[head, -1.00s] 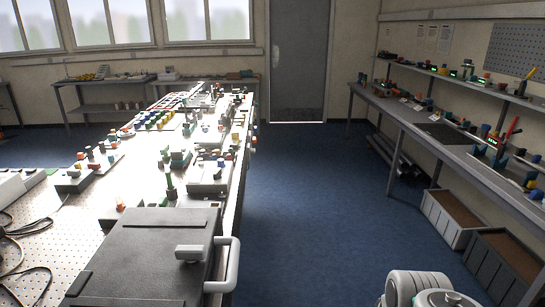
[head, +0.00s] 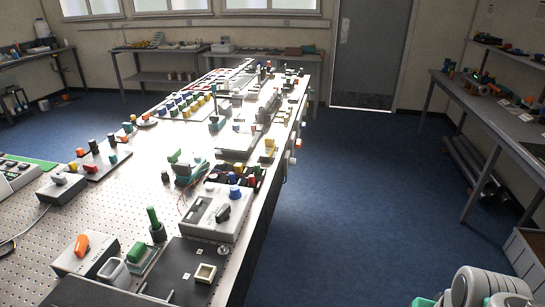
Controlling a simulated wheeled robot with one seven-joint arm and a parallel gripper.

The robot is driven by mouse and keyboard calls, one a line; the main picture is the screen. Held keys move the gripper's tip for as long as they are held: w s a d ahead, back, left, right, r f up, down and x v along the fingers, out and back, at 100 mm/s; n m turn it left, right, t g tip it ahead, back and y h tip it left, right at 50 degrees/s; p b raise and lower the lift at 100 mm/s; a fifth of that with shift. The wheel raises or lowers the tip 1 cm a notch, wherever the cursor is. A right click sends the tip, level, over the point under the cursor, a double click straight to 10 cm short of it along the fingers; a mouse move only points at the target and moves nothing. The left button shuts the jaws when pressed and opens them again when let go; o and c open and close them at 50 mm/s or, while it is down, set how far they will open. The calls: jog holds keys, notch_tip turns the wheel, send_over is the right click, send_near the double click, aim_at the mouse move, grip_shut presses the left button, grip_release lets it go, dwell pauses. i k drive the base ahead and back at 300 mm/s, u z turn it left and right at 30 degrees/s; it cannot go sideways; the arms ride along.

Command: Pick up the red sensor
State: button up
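No thing in the head view can be told for certain as the red sensor. Small red and orange parts stand on the long perforated table (head: 110,213). An orange-red knob (head: 82,245) sits on a grey box at the near left. A dark red piece (head: 250,179) is beside the blue-knobbed grey box (head: 215,212). My gripper is not in view; only a pale rounded part of my own arm shows at the bottom right.
A black plate (head: 178,266) lies at the table's near end. A green-handled part (head: 154,224) stands upright beside it. The blue floor (head: 370,200) is open right of the table. A side bench (head: 490,115) runs along the right wall.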

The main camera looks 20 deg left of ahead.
aim_at(251, 178)
jog(key=i, duration=1.95)
jog(key=u, duration=4.2)
jog(key=i, duration=0.5)
jog(key=u, duration=0.05)
